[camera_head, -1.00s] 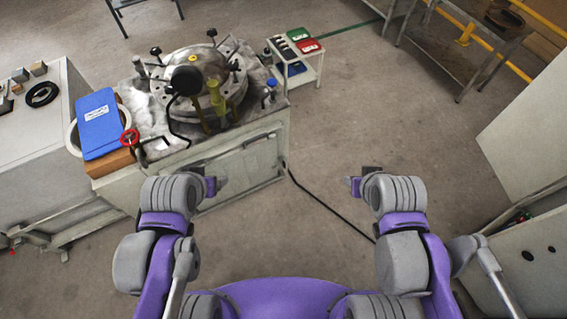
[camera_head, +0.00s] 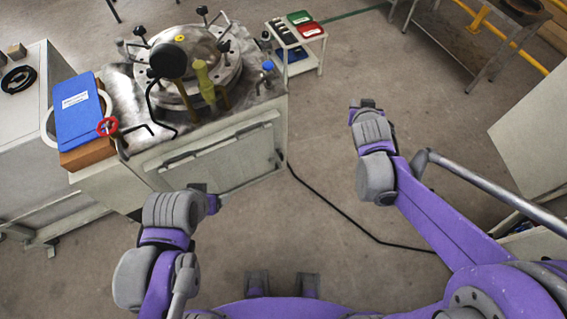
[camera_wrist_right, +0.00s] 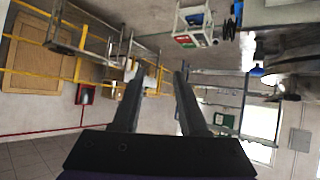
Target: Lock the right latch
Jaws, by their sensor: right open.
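The round metal machine (camera_head: 190,62) sits on a workbench at upper left in the head view. Black-knobbed latch handles stand around its lid, one of them on the right side (camera_head: 225,31). I cannot tell whether that latch is locked. My right gripper (camera_head: 362,103) is raised over open floor, well right of the machine and apart from it. In the right wrist view its two fingers (camera_wrist_right: 158,85) are spread with nothing between them. My left gripper (camera_head: 208,199) is low in front of the bench; its fingers are too hidden to judge.
A blue binder (camera_head: 80,112) lies on a brown box at the bench's left. A small white cart (camera_head: 322,55) with green and red bins stands behind the bench. A metal table (camera_head: 450,45) is at back right. A black cable crosses the floor; the middle floor is clear.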

